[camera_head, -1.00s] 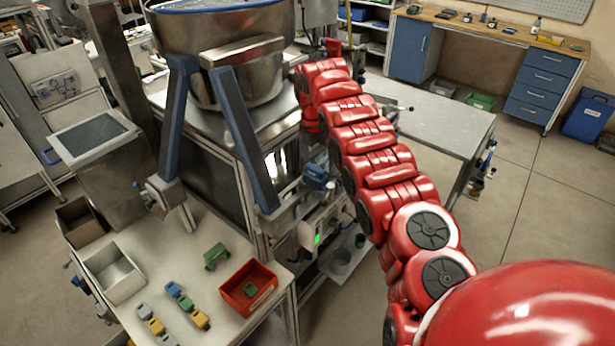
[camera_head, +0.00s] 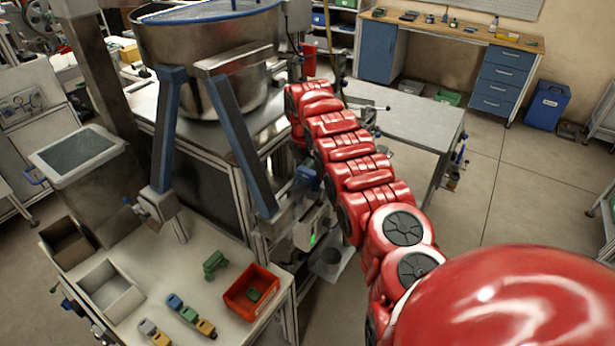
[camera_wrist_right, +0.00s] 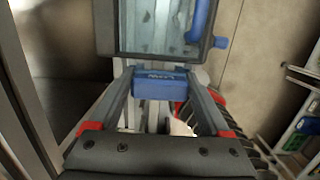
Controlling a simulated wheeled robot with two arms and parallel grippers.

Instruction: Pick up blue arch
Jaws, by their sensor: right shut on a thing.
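In the right wrist view, a small blue block (camera_wrist_right: 160,85) with pale lettering sits between the fingertips of my right gripper (camera_wrist_right: 158,80). The gripper is shut on it, with one grey finger against each side. I take it to be the blue arch, though I cannot see an arch opening from this angle. In the head view, my red right arm reaches from the lower right toward the machine. Its gripper cannot be made out clearly there. My left gripper is not in view.
A metal tray-like part (camera_wrist_right: 105,25) with a blue bar lies beyond the fingertips. In the head view, a large steel bowl (camera_head: 215,60) stands on the machine. The near table holds a red bin (camera_head: 272,278), a green arch (camera_head: 214,263), grey boxes and several small coloured pieces.

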